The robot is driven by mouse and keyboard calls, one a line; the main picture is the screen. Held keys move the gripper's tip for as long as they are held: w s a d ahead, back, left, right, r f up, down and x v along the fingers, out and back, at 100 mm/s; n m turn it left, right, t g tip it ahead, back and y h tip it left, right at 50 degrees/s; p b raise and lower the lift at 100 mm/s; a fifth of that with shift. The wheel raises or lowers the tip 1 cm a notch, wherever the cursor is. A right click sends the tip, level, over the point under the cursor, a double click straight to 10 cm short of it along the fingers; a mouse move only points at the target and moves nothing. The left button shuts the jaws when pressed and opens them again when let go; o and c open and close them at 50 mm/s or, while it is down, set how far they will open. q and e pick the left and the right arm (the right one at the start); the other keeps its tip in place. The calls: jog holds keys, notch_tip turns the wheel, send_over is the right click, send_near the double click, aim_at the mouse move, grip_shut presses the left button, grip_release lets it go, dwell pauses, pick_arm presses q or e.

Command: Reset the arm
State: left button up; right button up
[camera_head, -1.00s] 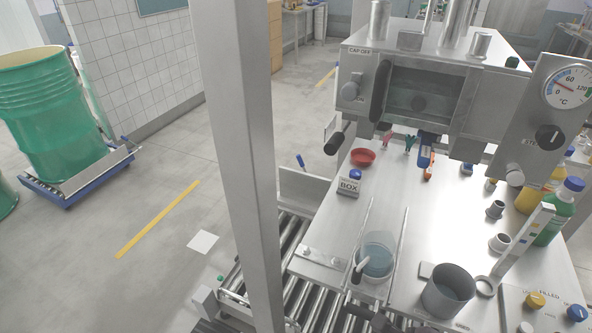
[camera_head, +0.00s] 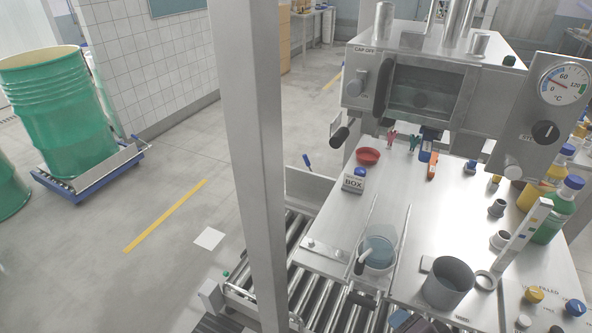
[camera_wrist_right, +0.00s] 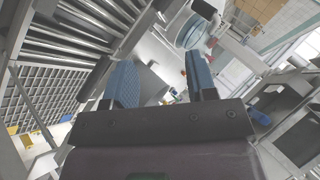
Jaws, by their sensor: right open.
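My right gripper (camera_wrist_right: 162,82) shows in the right wrist view with its two blue-padded fingers apart and nothing between them. Beyond the fingers, the conveyor rollers (camera_wrist_right: 75,45) show at the upper left. My left gripper is in neither view. In the head view, a small blue and dark part shows at the bottom edge below the steel worktop (camera_head: 400,225); I cannot tell whether it is my right gripper.
A clear vessel with bluish liquid (camera_head: 379,252) and a grey steel cup (camera_head: 449,284) stand on the worktop. A steel post (camera_head: 250,160) rises left of it. A BOX button (camera_head: 354,181), a red dish (camera_head: 368,156) and bottles (camera_head: 553,212) are nearby. A green drum (camera_head: 60,115) stands left.

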jog(key=s+d+f+n+t+h+b, duration=0.1)
jog(key=s+d+f+n, duration=0.1)
jog(key=f+n, duration=0.3)
jog(key=s+d+f+n+t+h+b, duration=0.1)
jog(key=s+d+f+n, duration=0.1)
jog(key=d+f+n, duration=0.2)
notch_tip(320, 180, down, 3)
jog(key=shift+r+n+b, duration=0.15)
jog(key=shift+n+b, duration=0.2)
jog(key=shift+n, duration=0.75)
jog(key=shift+s+d, duration=0.1)
jog(key=shift+d, duration=0.1)
dwell(2.3)
